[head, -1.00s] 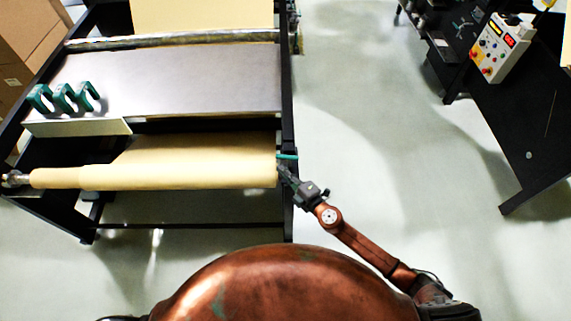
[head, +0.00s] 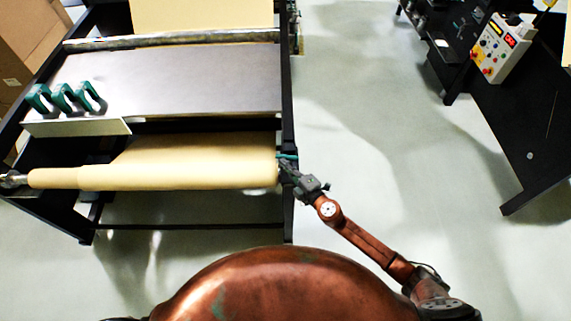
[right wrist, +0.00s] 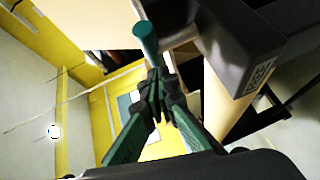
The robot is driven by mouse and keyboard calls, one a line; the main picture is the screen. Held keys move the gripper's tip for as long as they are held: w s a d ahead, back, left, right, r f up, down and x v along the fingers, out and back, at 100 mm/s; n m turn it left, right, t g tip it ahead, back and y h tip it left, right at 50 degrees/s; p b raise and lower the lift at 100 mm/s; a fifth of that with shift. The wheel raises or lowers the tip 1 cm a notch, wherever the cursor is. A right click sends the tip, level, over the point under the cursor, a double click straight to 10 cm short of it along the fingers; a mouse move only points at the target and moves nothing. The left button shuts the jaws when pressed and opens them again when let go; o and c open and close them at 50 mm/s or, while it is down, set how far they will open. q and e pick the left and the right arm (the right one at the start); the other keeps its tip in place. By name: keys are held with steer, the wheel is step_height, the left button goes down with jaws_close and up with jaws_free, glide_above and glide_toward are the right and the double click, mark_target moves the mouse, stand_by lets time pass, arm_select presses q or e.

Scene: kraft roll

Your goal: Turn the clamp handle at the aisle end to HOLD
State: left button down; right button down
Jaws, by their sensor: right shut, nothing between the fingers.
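The clamp handle (right wrist: 146,38) is a teal bar with a round end, at the right end of the kraft roll. In the head view the handle (head: 288,157) shows as a small teal strip by the frame's right post. My right gripper (right wrist: 158,90) is shut with nothing between its fingers, its tips at or close to the handle; I cannot tell whether they touch. In the head view the right gripper (head: 287,168) covers part of the clamp. The kraft roll (head: 190,162) lies across the black frame. My left gripper is not in view. No HOLD marking is readable.
The black stand (head: 288,90) carries a grey top with several green clamps (head: 65,97) at its left. A black table (head: 520,130) with a control box (head: 500,48) stands at the right. The floor between (head: 380,130) is clear.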

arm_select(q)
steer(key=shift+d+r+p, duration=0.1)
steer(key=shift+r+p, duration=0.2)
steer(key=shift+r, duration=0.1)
arm_select(e)
steer(key=shift+a+m+h, duration=0.15)
steer(key=shift+m+h, duration=0.15)
steer(key=shift+h, duration=0.1)
arm_select(q)
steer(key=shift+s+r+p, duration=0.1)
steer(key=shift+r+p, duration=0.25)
steer(key=shift+p, duration=0.05)
arm_select(e)
steer(key=shift+w+a+m+t+h, duration=0.15)
steer(key=shift+m+t+h, duration=0.35)
steer(key=shift+h, duration=0.1)
